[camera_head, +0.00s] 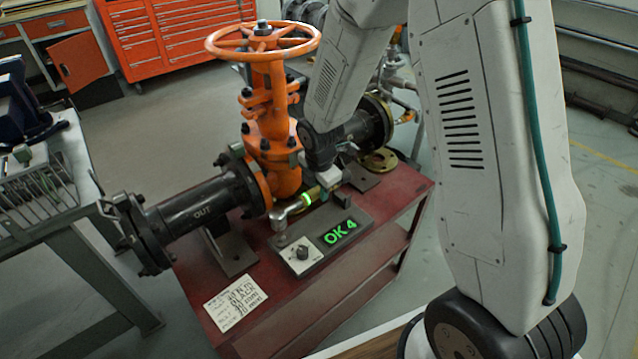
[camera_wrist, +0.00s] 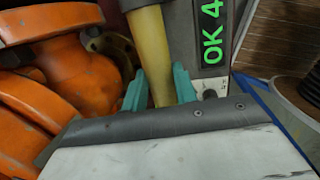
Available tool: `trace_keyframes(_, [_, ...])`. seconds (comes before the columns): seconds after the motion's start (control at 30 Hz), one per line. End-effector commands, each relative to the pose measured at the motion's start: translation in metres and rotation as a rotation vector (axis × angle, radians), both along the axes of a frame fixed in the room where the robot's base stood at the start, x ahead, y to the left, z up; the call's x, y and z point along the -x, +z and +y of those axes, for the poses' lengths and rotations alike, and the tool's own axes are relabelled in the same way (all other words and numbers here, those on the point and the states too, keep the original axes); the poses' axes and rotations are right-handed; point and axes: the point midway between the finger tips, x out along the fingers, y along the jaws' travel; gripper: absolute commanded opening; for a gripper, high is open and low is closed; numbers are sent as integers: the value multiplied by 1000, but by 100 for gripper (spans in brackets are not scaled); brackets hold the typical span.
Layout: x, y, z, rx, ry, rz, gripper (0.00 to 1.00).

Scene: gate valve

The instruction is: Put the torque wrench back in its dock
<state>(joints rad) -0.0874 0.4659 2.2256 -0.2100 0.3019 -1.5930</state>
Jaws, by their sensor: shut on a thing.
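The torque wrench (camera_head: 308,197) has a silver head at its left end and a yellow handle with a lit green ring. Its head is over a short post on a grey box with a green "OK 4" display (camera_head: 338,232); I cannot tell whether it touches the post. My gripper (camera_head: 328,186) is shut on the wrench handle, partly hidden by my arm. In the wrist view the teal fingers of my gripper (camera_wrist: 160,88) are on either side of the yellow handle (camera_wrist: 154,50). I cannot make out which thing is the wrench's dock.
An orange gate valve (camera_head: 268,125) with a handwheel and black pipe stands close behind the wrench on a red cart (camera_head: 300,328). A handwritten card (camera_head: 236,303) lies at the cart's front. A grey bench (camera_head: 85,195) stands left. An orange tool chest (camera_head: 170,35) is behind.

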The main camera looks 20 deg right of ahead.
Motion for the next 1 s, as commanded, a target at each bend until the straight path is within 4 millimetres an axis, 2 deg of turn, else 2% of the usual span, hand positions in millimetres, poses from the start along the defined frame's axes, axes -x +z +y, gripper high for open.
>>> trace_keyframes(0.6, [-1,-41,0,1,1,-1,0])
trace_keyframes(1.0, [-1,-51,0,0,0,-1,0])
